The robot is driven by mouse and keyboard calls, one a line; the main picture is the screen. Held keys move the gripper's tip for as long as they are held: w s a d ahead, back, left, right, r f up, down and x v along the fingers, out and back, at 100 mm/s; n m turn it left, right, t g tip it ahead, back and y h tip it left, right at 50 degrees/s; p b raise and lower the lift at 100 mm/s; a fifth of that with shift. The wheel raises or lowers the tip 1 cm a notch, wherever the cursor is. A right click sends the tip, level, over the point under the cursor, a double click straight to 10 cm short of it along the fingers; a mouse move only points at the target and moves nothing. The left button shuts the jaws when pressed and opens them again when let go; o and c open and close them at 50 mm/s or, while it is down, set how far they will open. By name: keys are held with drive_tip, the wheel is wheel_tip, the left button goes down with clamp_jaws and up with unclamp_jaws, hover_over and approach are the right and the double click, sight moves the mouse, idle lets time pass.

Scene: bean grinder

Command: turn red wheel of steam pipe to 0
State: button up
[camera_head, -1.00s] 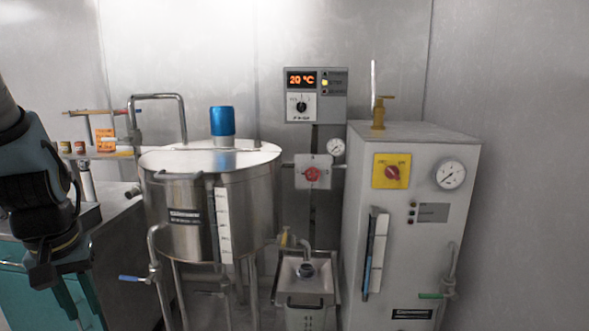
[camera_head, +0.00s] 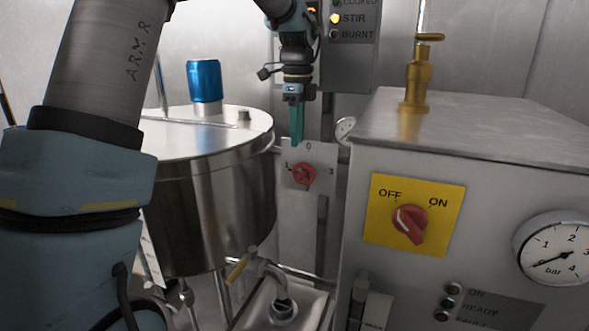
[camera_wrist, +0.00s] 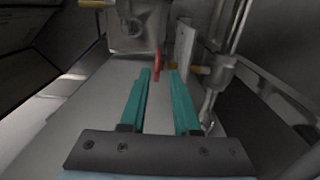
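The red wheel (camera_head: 303,174) sits on a light square plate (camera_head: 326,158) with a 0 at its top and other marks around it. I cannot tell which mark the wheel points to. My gripper (camera_head: 297,140) hangs fingers-down just above the wheel in the head view, its teal fingers overlapping the plate near the 0. In the wrist view my gripper (camera_wrist: 160,74) is open, its two teal fingers apart with nothing between them. The red wheel (camera_wrist: 157,62) shows there edge-on, just beyond the fingertips and roughly between them.
A steel kettle (camera_head: 220,200) with a blue-capped top stands left of the plate. A grey machine (camera_head: 350,250) with a yellow OFF/ON switch panel (camera_head: 375,235) and brass valve (camera_head: 416,85) stands close on the right. A control box (camera_head: 360,60) is above. A tap (camera_head: 262,265) is below.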

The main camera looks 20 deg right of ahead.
sight(296, 181)
wheel_tip(296, 181, down, 10)
drive_tip(key=shift+a+r+p, duration=0.1)
drive_tip(key=shift+p, duration=0.5)
drive_tip(key=shift+c, duration=0.2)
clamp_jaws()
drive_tip(key=shift+s, duration=0.1)
